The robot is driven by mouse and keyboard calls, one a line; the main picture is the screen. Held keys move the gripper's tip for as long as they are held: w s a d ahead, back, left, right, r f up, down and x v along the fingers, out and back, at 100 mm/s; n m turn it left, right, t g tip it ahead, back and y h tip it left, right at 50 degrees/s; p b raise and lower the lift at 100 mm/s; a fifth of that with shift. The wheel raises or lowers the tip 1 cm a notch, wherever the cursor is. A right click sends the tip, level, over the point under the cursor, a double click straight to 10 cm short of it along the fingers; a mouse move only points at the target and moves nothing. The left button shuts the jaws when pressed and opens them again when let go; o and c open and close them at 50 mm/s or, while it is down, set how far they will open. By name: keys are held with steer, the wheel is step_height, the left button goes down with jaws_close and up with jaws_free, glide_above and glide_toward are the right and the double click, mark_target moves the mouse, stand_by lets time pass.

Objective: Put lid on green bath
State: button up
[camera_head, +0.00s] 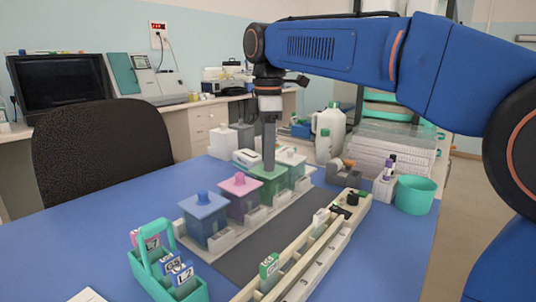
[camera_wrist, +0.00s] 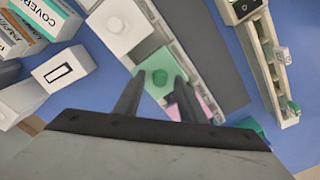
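The green bath (camera_head: 264,189) stands in a row of staining baths. A green lid with a round knob (camera_wrist: 160,77) shows in the wrist view, over the green bath's place in the row. My gripper (camera_head: 268,165) points straight down above this bath and hides part of its top in the head view. In the wrist view my gripper (camera_wrist: 158,80) is open, its two fingers apart on either side of the green knob, with gaps visible. I cannot tell how close the fingertips are to the lid in height.
A pink-lidded bath (camera_head: 240,190) and a blue-lidded bath (camera_head: 204,216) stand nearer in the row; a white-lidded bath (camera_wrist: 119,26) is on the other side. A slide rail (camera_head: 318,247), a teal carrier with slides (camera_head: 186,290) and a teal cup (camera_head: 415,195) stand around.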

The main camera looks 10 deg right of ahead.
step_height(320, 180, up, 12)
stand_by(0.6)
steer(key=shift+s, duration=0.1)
